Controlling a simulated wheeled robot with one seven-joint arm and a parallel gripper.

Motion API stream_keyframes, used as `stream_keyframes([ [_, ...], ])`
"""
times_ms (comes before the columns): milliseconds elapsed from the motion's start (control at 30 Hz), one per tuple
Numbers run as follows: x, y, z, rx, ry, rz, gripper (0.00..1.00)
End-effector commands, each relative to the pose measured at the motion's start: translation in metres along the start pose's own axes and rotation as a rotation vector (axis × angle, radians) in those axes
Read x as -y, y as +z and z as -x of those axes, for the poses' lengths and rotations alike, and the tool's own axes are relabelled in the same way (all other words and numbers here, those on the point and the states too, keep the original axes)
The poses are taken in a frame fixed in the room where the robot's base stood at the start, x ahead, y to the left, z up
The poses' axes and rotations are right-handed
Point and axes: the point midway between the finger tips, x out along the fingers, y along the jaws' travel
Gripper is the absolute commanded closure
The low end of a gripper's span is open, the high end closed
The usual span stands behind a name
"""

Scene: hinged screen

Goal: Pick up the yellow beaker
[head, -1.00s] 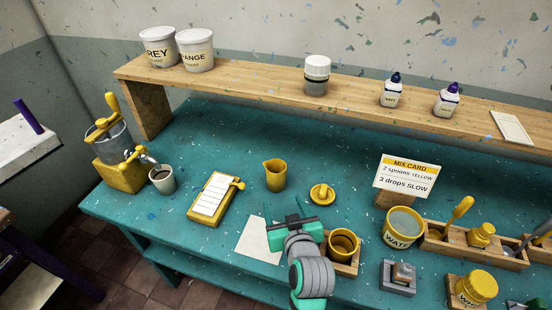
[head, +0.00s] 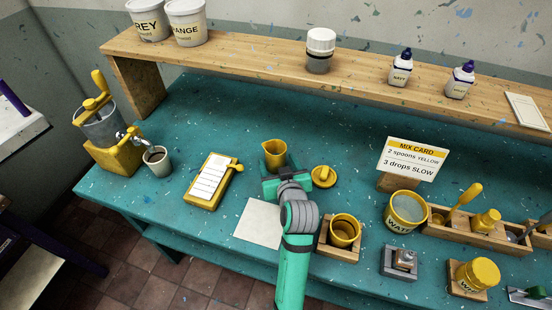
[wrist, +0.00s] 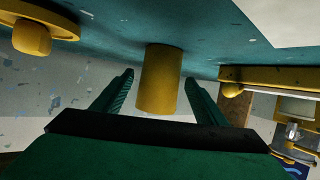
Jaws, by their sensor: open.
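The yellow beaker (head: 274,151) stands upright on the teal bench in the head view, its lower part hidden by my gripper (head: 281,167). My gripper reaches toward it from the front, close to it. In the wrist view the beaker (wrist: 158,80) shows between the two open fingers (wrist: 159,77), with a gap on each side. The fingers do not appear to touch it. How far it lies between the fingers in depth is hard to tell.
A yellow lid-like piece with a knob (head: 323,177) lies close to the right of my gripper. A yellow pot in a wooden holder (head: 344,229) stands nearer the front. A yellow-framed tray (head: 211,182) lies left, and white paper (head: 259,222) lies in front.

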Motion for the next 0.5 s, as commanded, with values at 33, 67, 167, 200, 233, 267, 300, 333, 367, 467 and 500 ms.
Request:
stream_keyframes([
  [33, 0.001, 0.000, -0.008, 0.001, -0.002, 0.000, 0.34],
  [67, 0.001, 0.001, -0.012, 0.001, -0.001, 0.000, 0.34],
  [167, 0.001, 0.000, -0.024, 0.000, -0.001, 0.000, 0.34],
  [200, 0.000, 0.000, -0.027, 0.001, -0.001, 0.000, 0.34],
  [233, 0.000, 0.000, -0.029, 0.000, -0.001, 0.000, 0.34],
  [267, 0.000, 0.000, -0.030, 0.000, -0.001, 0.000, 0.34],
  [300, 0.000, 0.000, -0.031, -0.001, 0.000, 0.000, 0.34],
  [333, -0.001, 0.000, -0.031, -0.001, 0.001, -0.001, 0.34],
  [367, -0.001, 0.000, -0.031, -0.001, 0.001, -0.001, 0.34],
  [467, -0.001, 0.001, -0.031, -0.001, 0.001, -0.001, 0.34],
  [500, -0.001, 0.001, -0.031, 0.000, 0.001, -0.001, 0.34],
])
